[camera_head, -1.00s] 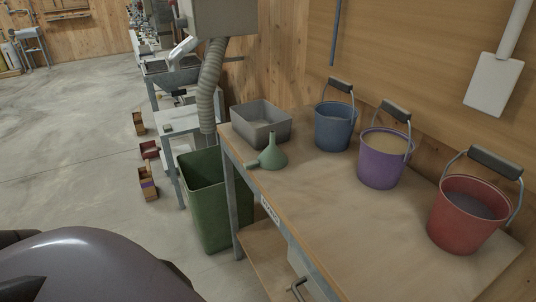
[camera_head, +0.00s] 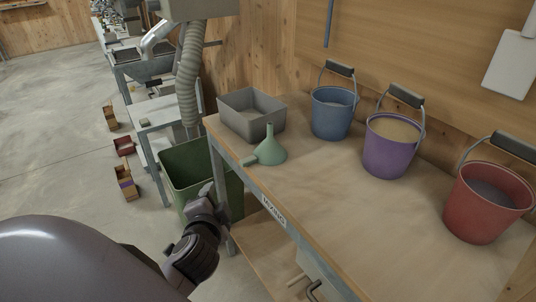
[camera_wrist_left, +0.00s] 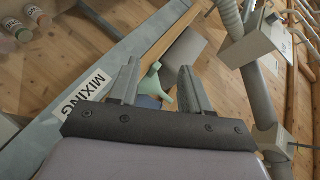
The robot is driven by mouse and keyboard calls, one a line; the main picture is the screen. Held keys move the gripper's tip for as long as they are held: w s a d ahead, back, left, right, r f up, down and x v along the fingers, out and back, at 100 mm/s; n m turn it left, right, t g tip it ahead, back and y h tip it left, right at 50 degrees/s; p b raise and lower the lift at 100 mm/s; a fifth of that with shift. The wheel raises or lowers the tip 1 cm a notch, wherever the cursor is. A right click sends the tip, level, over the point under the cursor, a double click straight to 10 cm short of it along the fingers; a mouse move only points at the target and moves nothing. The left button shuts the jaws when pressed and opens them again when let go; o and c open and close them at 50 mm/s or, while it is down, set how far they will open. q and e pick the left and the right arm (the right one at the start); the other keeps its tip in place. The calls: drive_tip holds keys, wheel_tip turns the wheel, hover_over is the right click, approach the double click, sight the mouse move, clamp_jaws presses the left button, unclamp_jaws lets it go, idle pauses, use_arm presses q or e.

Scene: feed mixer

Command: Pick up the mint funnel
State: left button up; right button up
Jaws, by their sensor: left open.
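The mint funnel (camera_head: 270,150) stands wide end down, spout up, near the left edge of the workbench, with a tab sticking out at its left. In the left wrist view the funnel (camera_wrist_left: 164,83) shows between the finger lines of my left gripper (camera_wrist_left: 158,72), beyond the tips and not held. In the head view my left gripper (camera_head: 207,190) is low at the left, in front of the green bin and short of the bench edge. Its fingers are apart and empty. My right gripper is not in view.
A grey tub (camera_head: 252,116) stands just behind the funnel. A blue bucket (camera_head: 333,113), a purple bucket (camera_head: 391,147) and a red bucket (camera_head: 487,203) line the wall side. A green bin (camera_head: 178,182) stands left of the bench. The bench top (camera_head: 330,205) in front is clear.

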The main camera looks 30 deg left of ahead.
sight(268, 131)
use_arm(q)
drive_tip(key=w+a+r+m+t, duration=0.1)
drive_tip(key=w+r+m+t, duration=0.8)
drive_tip(key=m, duration=0.3)
drive_tip(key=w+m+h, duration=0.2)
drive_tip(key=w+m, duration=0.1)
drive_tip(key=m, duration=0.3)
drive_tip(key=w+f+m+g+h, duration=0.1)
drive_tip(key=w+m+h, duration=0.1)
drive_tip(key=m, duration=0.3)
drive_tip(key=w+f+m+g+h, duration=0.1)
drive_tip(key=w+m+h, duration=0.2)
drive_tip(key=m, duration=0.3)
drive_tip(key=shift+w+d+f+m+h, duration=0.25)
drive_tip(key=shift+w+d+m+h, duration=0.1)
drive_tip(key=shift+h, duration=0.35)
drive_tip(key=shift+w+a+f+m+g, duration=0.25)
drive_tip(key=shift+w+f+m+g, duration=0.05)
drive_tip(key=shift+w+f+m, duration=0.1)
drive_tip(key=shift+w+d+r+b, duration=0.1)
drive_tip(key=shift+w+b, duration=0.2)
drive_tip(key=shift+w, duration=1.4)
drive_tip(key=shift+w+r+b, duration=0.1)
drive_tip(key=shift+w+b, duration=0.15)
drive_tip(key=shift+w, duration=1.4)
drive_tip(key=shift+c, duration=0.3)
clamp_jaws()
